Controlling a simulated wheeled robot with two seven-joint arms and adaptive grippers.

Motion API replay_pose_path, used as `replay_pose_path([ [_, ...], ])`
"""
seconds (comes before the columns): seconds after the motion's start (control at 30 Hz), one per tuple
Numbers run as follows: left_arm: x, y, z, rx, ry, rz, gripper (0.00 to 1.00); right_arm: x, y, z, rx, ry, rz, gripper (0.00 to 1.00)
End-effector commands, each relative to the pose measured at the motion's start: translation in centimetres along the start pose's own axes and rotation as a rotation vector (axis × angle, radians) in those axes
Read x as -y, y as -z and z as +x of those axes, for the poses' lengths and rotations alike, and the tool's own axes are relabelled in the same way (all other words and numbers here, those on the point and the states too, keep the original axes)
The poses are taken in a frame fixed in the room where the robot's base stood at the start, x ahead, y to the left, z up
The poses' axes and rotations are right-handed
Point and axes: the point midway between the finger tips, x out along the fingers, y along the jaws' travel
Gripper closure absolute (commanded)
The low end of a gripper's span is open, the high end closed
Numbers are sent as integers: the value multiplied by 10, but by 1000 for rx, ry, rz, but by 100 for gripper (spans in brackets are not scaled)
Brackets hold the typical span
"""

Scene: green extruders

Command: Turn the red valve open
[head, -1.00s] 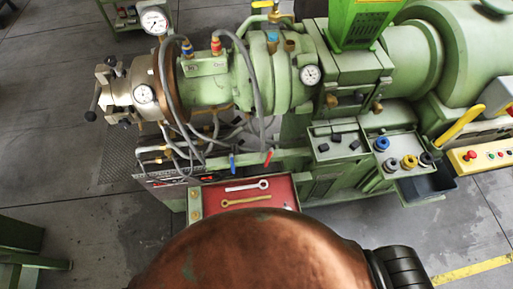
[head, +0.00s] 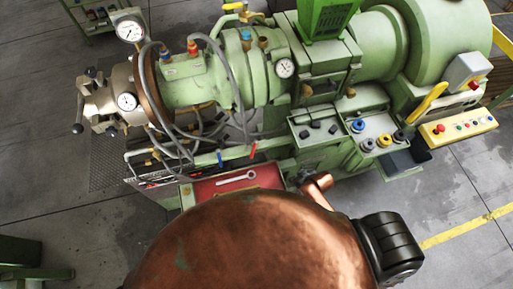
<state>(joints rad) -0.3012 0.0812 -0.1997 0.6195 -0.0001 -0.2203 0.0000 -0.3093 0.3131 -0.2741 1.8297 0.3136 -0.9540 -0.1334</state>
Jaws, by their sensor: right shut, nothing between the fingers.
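A small red valve handle (head: 253,150) stands up at the front edge of the green extruder (head: 190,85), left of the middle of the head view. A similar blue handle (head: 220,158) stands just left of it. My right gripper (head: 303,176) shows small at the end of a copper-coloured arm part, beyond my rounded copper body. It is shut and empty, to the right of and nearer than the red handle, and apart from it. My left gripper is not in view.
A red tray (head: 210,191) with a wrench (head: 236,179) lies below the handles, partly hidden by my body. Grey hoses (head: 235,85) hang behind the handles. A control panel (head: 318,128) with knobs is at right.

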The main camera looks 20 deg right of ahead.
Motion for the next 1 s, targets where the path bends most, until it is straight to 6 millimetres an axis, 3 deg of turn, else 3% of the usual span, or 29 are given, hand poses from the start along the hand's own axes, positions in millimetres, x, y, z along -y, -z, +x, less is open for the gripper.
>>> replay_pose_path([
  [0.03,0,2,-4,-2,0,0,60,1,34,-7,-52,32,-64,100],
  [0.2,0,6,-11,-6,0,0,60,27,132,-34,-215,183,-272,100],
  [0.3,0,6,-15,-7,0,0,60,43,174,-56,-286,264,-376,100],
  [0.4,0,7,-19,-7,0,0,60,57,202,-78,-338,331,-455,100],
  [0.53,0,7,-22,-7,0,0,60,68,225,-102,-378,395,-524,100],
  [0.7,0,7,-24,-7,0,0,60,76,235,-115,-399,434,-553,100],
  [0.87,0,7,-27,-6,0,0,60,84,241,-105,-405,440,-554,100],
  [1.0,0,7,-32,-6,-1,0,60,97,247,-84,-404,441,-551,100],
])
